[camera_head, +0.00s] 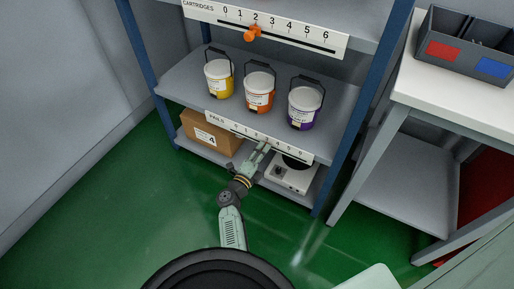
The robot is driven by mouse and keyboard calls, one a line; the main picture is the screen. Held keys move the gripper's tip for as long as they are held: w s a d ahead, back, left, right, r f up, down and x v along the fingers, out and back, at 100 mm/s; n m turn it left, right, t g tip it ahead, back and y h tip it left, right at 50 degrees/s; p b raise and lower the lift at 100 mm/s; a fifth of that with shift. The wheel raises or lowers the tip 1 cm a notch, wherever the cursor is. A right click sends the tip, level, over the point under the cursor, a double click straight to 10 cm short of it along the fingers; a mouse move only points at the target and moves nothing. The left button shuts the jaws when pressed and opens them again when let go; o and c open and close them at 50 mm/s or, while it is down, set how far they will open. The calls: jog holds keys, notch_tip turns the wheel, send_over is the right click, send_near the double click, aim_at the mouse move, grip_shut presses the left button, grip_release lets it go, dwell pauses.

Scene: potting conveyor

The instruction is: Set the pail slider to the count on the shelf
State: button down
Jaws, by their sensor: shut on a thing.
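The pail rail (226,123) is a white strip marked PAILS with a number scale, on the front edge of the middle shelf. My gripper (266,144) reaches up to the middle of this rail and is shut on the pail slider. The slider's knob is hidden by the fingers, and its exact number cannot be read. Three pails stand on the shelf above the rail: a yellow pail (218,79), an orange pail (259,91) and a purple pail (303,104).
The cartridge rail (290,36) above has an orange knob (253,33) near 2. Below are a cardboard box (211,134) marked 4 and a white device (290,177). A workbench (428,101) with a grey bin (466,45) stands at right. Green floor is clear at left.

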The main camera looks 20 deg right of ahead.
jog(key=c, duration=1.4)
grip_release()
